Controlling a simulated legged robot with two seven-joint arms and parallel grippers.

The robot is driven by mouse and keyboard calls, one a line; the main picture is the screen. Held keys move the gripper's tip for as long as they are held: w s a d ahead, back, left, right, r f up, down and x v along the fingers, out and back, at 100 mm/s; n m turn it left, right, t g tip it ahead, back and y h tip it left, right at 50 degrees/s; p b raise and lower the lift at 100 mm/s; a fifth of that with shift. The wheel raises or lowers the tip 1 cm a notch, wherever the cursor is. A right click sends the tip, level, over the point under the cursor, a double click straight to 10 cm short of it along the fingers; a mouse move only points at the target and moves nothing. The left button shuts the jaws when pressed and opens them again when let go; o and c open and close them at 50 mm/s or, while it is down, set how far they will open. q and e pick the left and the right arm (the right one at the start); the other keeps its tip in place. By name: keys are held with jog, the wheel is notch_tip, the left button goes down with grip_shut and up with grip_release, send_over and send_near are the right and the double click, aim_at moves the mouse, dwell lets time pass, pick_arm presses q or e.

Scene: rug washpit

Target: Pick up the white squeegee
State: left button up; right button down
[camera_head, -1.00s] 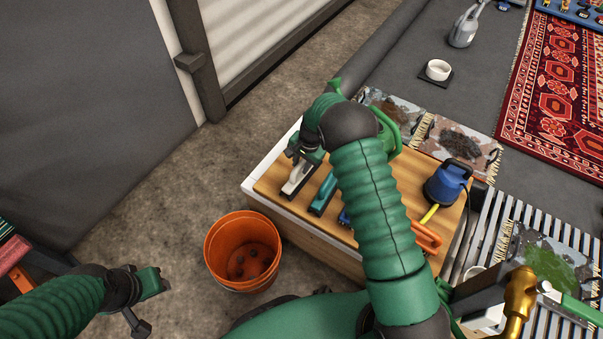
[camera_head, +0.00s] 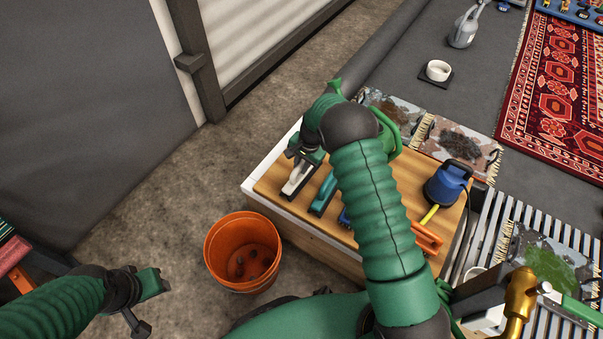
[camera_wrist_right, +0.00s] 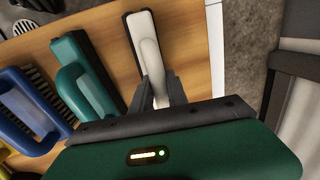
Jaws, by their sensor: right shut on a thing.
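The white squeegee (camera_head: 298,180) lies on the wooden tabletop (camera_head: 268,184) near its left end. It has a white handle and a dark edge. In the right wrist view the white squeegee (camera_wrist_right: 141,42) runs up from between the fingers. My right gripper (camera_head: 304,163) is shut on its handle from above; the fingers (camera_wrist_right: 160,92) sit on either side of it. The squeegee still appears to rest on the tabletop. My left gripper (camera_head: 150,301) hangs at the lower left, away from the table, its fingers apart with nothing between them.
A teal-handled tool (camera_head: 323,193) lies just beside the squeegee, and a blue-handled brush (camera_wrist_right: 33,108) beyond it. A blue pump-like device (camera_head: 447,184) stands at the table's right. An orange bucket (camera_head: 243,252) stands on the floor in front. The floor left of the table is clear.

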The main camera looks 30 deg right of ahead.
jog(key=shift+r, duration=0.15)
dwell(0.5)
notch_tip(320, 180, up, 9)
jog(key=p, duration=0.4)
jog(key=shift+p, duration=0.35)
jog(key=shift+r, duration=0.45)
jog(key=shift+f, duration=0.1)
jog(key=c, duration=1.9)
grip_release()
grip_shut()
